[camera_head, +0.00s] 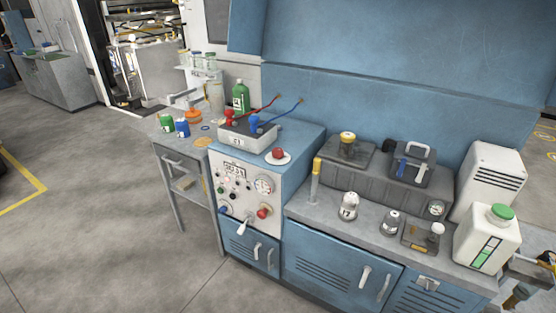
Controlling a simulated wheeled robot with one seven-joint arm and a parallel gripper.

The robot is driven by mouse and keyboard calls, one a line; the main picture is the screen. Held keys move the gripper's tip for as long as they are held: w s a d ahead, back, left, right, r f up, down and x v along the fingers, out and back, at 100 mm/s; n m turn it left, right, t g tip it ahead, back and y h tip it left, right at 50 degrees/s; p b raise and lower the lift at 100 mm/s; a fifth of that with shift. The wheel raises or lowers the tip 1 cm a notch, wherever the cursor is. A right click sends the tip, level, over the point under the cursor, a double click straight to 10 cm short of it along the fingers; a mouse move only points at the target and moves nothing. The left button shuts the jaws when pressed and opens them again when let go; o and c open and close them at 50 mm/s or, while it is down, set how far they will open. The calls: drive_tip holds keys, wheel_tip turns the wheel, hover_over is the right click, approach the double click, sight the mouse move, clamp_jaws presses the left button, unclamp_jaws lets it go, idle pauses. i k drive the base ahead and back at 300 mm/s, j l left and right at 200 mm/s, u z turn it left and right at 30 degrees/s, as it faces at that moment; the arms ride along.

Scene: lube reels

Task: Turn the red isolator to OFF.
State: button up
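A blue cabinet has a pale control panel (235,194) on its front. A red rotary knob (263,211) sits at the panel's lower right, below a round gauge. A second red knob (278,153) sits on a round white base on the cabinet top. A grey box (247,137) behind it carries a red handle (230,116) and a blue handle (256,123). I cannot tell which red part is the isolator, and no ON or OFF marking is readable.
A white lever (243,226) and a blue knob (224,209) are low on the panel. The grey counter (318,211) to the right holds metal canisters and a white jug (486,238). A side table (172,150) stands left. The floor (110,210) in front is clear.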

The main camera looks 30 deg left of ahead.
sight(277, 153)
drive_tip(key=i+j, duration=0.45)
drive_tip(key=j, duration=0.15)
drive_tip(key=i+j+u, duration=0.15)
drive_tip(key=i+j, duration=0.35)
drive_tip(key=j, duration=0.05)
